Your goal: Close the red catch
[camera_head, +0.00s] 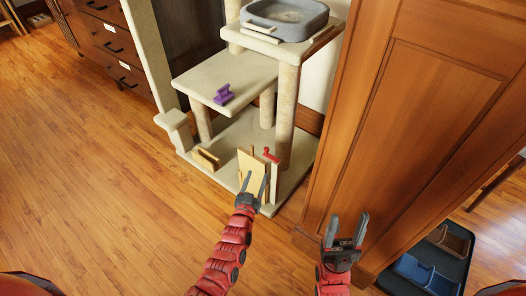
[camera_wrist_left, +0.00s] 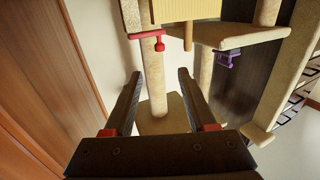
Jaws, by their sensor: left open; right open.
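The red catch (camera_head: 271,155) is a small red bar with a knob, on a pale post at the right of an upright pale wooden panel (camera_head: 250,165) on the cat tree's base. In the left wrist view the catch (camera_wrist_left: 148,34) shows above the fingers, apart from them. My left gripper (camera_head: 254,183) is open and empty, in front of the panel's lower part in the head view; its fingers (camera_wrist_left: 160,76) are spread in the wrist view. My right gripper (camera_head: 347,220) is open and empty, in front of the wooden cabinet. Whether the catch touches the panel is unclear.
A grey basin (camera_head: 285,17) sits on top. A small wooden piece (camera_head: 206,158) stands left of the panel. The tall cabinet (camera_head: 430,90) blocks the right; floor (camera_head: 100,180) is clear at left.

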